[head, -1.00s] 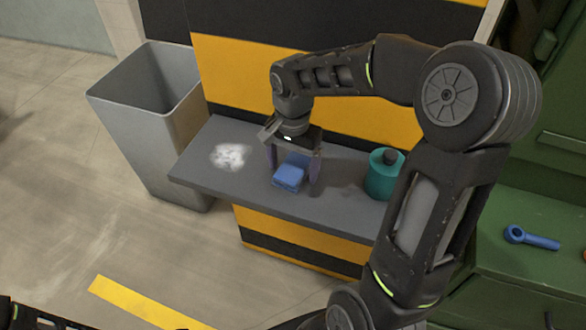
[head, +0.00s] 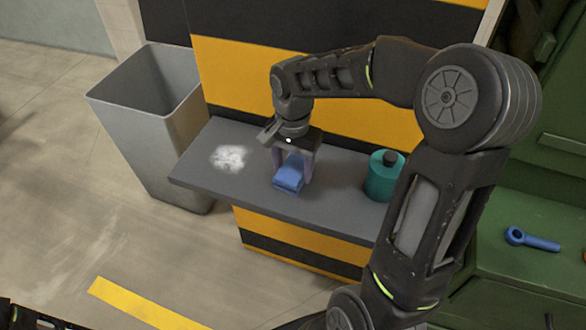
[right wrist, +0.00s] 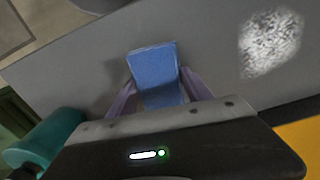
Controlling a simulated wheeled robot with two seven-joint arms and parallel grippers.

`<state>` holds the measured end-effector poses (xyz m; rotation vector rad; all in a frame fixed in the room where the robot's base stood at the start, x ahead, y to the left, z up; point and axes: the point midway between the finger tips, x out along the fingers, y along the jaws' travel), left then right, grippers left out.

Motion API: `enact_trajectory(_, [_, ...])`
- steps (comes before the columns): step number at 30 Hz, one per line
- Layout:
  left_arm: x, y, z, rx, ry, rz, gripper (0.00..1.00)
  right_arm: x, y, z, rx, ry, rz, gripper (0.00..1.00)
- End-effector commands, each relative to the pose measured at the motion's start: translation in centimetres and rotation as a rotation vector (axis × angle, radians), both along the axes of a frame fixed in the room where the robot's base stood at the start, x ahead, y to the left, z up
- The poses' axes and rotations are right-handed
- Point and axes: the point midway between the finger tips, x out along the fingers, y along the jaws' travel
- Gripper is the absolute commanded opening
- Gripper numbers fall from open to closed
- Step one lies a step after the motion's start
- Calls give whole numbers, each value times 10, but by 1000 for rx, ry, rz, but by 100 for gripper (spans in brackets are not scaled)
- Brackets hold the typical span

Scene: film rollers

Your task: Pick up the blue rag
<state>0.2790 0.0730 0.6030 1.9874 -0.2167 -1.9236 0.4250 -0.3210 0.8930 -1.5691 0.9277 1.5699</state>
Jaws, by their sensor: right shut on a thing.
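The blue rag (head: 289,176) is a small folded block on the grey shelf (head: 225,186). My right gripper (head: 292,174) is above the shelf with its fingers closed on the rag's two sides. The right wrist view shows the rag (right wrist: 156,68) between the two purple-grey fingers (right wrist: 158,95). The rag looks to be at shelf level; I cannot tell whether it is lifted at all. At the lower left edge of the head view a dark piece of my own body shows, but my left gripper cannot be made out.
A teal bottle (head: 383,177) with a dark cap stands right of the rag. A white powdery patch (head: 229,158) lies left of it. A grey bin (head: 158,130) stands on the floor at left. A blue tool (head: 532,239) lies on a green surface at right.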

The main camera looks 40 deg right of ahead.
Motion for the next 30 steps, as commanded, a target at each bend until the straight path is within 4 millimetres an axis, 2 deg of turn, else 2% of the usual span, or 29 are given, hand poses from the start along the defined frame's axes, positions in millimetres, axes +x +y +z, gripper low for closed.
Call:
enact_trajectory(5, [0, 0, -1, 0, 0, 0, 0, 1, 0, 11, -1, -4, 0, 19])
enact_trajectory(15, [0, 0, -3, 0, 0, 0, 0, 1, 0, 73, -2, -5, 0, 19])
enact_trajectory(19, [0, 0, -3, 0, 0, 0, 0, 1, 0, 92, 0, -2, 0, 19])
enact_trajectory(23, [0, 0, -3, 0, 0, 0, 0, 0, 0, 100, 0, -1, 0, 19])
enact_trajectory(30, [0, 0, -3, 0, 0, 0, 0, 0, 0, 100, 0, -1, 0, 19])
